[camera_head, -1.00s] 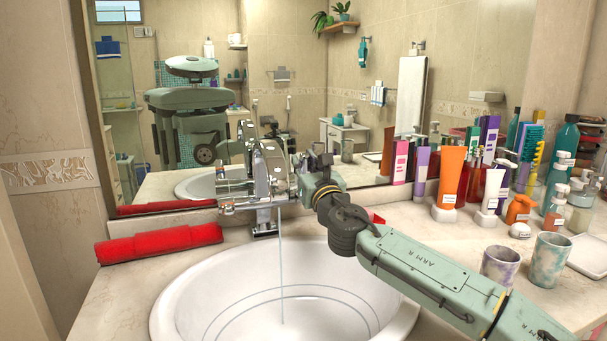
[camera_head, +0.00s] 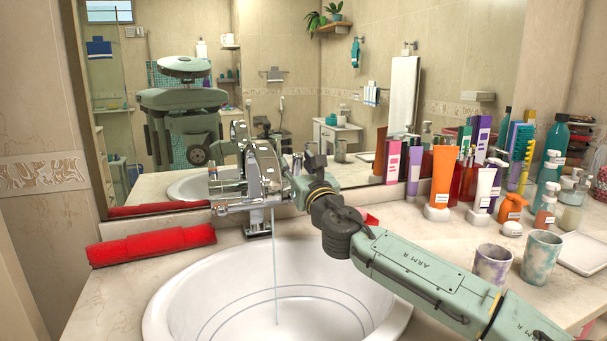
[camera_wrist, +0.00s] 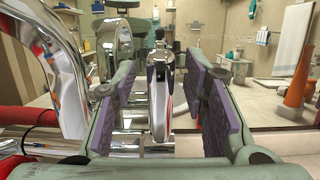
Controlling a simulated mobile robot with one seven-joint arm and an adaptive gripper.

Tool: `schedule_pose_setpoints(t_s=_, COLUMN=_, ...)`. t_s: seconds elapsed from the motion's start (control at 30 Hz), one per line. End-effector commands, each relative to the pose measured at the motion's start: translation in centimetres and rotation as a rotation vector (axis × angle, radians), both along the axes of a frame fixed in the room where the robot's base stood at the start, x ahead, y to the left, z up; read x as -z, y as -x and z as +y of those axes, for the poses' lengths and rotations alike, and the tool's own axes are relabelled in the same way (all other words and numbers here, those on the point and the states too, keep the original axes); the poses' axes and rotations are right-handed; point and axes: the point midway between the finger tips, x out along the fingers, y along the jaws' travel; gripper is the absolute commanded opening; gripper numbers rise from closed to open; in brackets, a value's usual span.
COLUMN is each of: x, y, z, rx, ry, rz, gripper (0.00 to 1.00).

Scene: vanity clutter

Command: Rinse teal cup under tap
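The teal cup (camera_head: 541,257), marbled teal and brownish, stands upright on the right of the counter, in front of the bottles. The chrome tap (camera_head: 258,228) stands behind the white basin (camera_head: 160,318), and a thin stream of water (camera_head: 275,275) falls from it into the basin. My gripper is at the tap, far from the cup. In the wrist view my gripper (camera_wrist: 162,76) is open, its purple-padded fingers on either side of a chrome tap part (camera_wrist: 160,95). A gap shows beside this part; contact cannot be told. In the head view the fingers are hard to make out against the chrome.
A purple-marbled cup (camera_head: 491,266) stands just left of the teal cup. Several bottles and tubes, including an orange tube (camera_head: 446,175), crowd the back right. A white dish (camera_head: 585,254) lies at the right edge. A rolled red towel (camera_head: 150,245) lies left of the basin. A mirror (camera_head: 290,70) backs the counter.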

Motion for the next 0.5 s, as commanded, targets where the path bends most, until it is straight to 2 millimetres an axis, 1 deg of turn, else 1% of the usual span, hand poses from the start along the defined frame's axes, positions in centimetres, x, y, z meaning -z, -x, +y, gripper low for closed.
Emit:
schedule_pose_setpoints(t_s=0.17, x=0.7, y=2.8, z=-1.1, rx=0.002, ry=0.001, rz=0.000, gripper=0.40)
schedule_pose_setpoints(t_s=0.4, x=1.8, y=7.5, z=-2.6, rx=0.003, ry=0.000, rz=0.000, gripper=0.40)
schedule_pose_setpoints(t_s=0.5, x=2.2, y=9.0, z=-3.1, rx=0.003, ry=-0.001, rz=0.000, gripper=0.40)
